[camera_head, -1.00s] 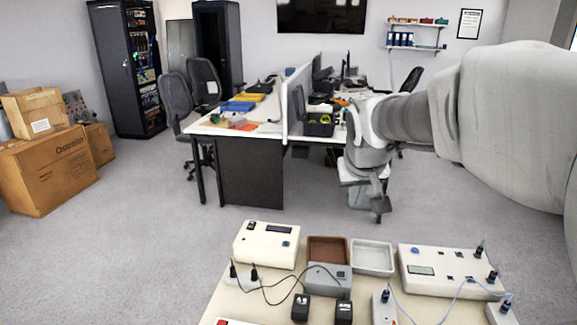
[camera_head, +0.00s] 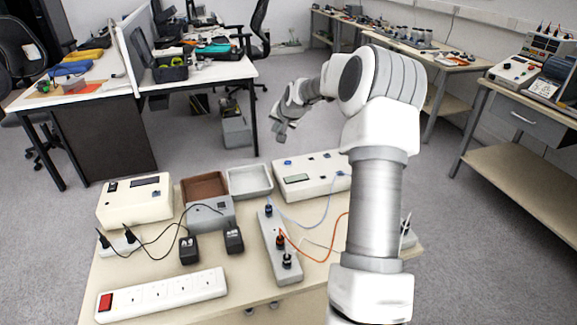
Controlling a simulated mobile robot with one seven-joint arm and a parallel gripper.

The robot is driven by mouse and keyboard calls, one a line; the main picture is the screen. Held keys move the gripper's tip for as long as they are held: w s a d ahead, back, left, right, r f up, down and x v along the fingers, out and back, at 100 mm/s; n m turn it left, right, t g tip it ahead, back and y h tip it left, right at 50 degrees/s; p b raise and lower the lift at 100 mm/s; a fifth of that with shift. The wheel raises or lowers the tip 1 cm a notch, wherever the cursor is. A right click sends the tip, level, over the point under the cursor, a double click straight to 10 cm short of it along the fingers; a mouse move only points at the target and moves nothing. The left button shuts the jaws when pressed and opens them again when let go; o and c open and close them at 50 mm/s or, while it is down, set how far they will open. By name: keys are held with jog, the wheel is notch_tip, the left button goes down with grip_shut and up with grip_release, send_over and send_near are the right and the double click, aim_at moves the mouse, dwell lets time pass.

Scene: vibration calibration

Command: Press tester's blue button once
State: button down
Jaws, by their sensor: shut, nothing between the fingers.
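A white box with a small display (camera_head: 297,178), which looks like the tester, stands at the back right of the near table. A small blue button (camera_head: 288,162) shows on its top; other small controls on it are too small to tell apart. My arm hides its right end. My gripper (camera_head: 278,136) is shut and empty, pointing down in the air. In the picture it is just above the box's back left, apart from it.
The near table (camera_head: 165,275) also carries a cream box with a dark display (camera_head: 135,200), brown and grey trays (camera_head: 250,181), black adapters (camera_head: 189,250), power strips (camera_head: 165,295) and loose cables. Desks stand behind; a bench (camera_head: 525,150) is at right. Grey floor lies between.

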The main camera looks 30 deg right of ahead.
jog(key=shift+m, duration=0.7)
jog(key=d+f, duration=0.2)
jog(key=d, duration=0.1)
jog(key=d+f, duration=0.1)
jog(key=shift+w+d, duration=0.25)
jog(key=shift+f+b, duration=0.15)
jog(key=shift+b, duration=0.15)
jog(key=b, duration=0.5)
send_over(288, 166)
jog(key=shift+d+f, duration=0.1)
jog(key=shift+f, duration=4.2)
jog(key=shift+f+b, duration=0.4)
jog(key=shift+f, duration=0.05)
jog(key=shift+f+b, duration=0.3)
jog(key=shift+f, duration=0.1)
jog(key=shift+r, duration=0.1)
jog(key=shift+r+p, duration=0.4)
jog(key=shift+r, duration=0.3)
